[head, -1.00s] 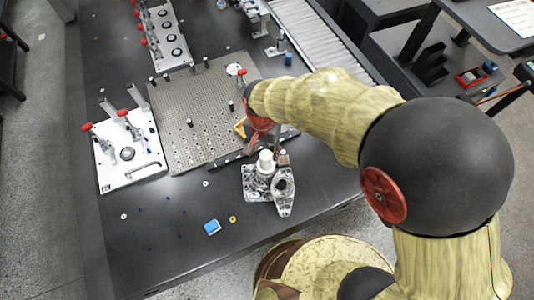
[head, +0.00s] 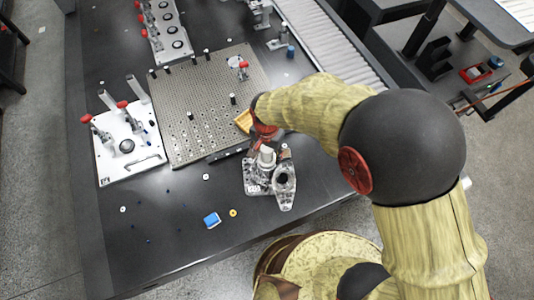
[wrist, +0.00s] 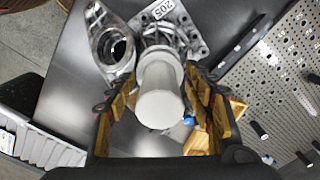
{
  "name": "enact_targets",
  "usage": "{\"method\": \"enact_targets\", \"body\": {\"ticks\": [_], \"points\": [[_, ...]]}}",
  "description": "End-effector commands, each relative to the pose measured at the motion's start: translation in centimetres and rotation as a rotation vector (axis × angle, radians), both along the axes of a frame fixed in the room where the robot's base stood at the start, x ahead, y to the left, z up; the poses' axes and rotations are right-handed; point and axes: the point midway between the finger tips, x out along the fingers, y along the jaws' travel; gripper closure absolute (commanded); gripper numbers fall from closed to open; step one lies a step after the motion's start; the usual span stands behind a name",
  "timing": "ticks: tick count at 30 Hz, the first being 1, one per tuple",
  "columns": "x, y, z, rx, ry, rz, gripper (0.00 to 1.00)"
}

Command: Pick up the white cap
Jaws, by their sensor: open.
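The white cap (head: 267,155) stands on top of a grey metal casting (head: 258,180) near the table's front edge. In the wrist view the cap (wrist: 160,92) is a pale round-ended cylinder in the middle of the picture, on the casting (wrist: 182,35). My gripper (head: 264,138) is just behind the cap in the head view. In the wrist view my gripper (wrist: 162,110) is open, its yellow-padded fingers on both sides of the cap. A gap shows on the left; contact on the right cannot be told.
A perforated plate (head: 200,130) lies behind and left of the casting, with a yellow block (head: 243,121) at its edge. A white fixture plate (head: 125,165) with red-handled clamps is at left. A blue block (head: 212,220) and an orange ring (head: 233,212) lie in front.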

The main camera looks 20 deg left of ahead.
Motion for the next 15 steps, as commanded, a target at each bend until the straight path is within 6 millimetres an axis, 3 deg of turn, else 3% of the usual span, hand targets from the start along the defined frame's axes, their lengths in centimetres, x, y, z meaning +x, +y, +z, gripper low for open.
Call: {"method": "enact_targets", "body": {"ticks": [6, 15], "points": [[0.02, 0.03, -0.10, 0.001, 0.000, 0.000, 0.48], [0.00, 0.02, -0.11, 0.000, 0.000, 0.001, 0.64]]}}
